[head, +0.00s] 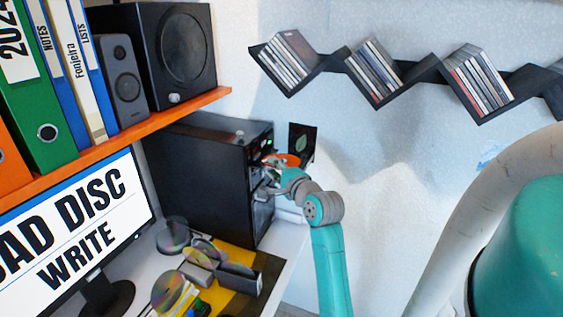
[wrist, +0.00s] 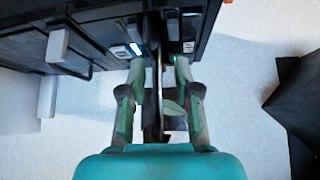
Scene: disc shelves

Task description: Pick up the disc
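An orange-red disc (head: 285,160) shows at the front of the black computer tower (head: 205,165) in the head view, partly covered by my gripper. My gripper (head: 273,172) is at the tower's front. In the wrist view, its two fingers (wrist: 160,68) stand apart on either side of a thin, dark upright edge (wrist: 157,85), which looks like the disc or its tray seen edge-on. Gaps show between the fingertips and this edge, so the gripper looks open. Whether the disc rests on an extended tray cannot be made out.
The monitor (head: 75,225) reads "...AD DISC WRITE". Several loose discs (head: 170,290) and holders lie on the desk (head: 135,290). An orange shelf (head: 115,135) holds binders and speakers. A zigzag wall rack (head: 425,72) holds disc cases. A dark leaf picture (head: 301,139) is behind the gripper.

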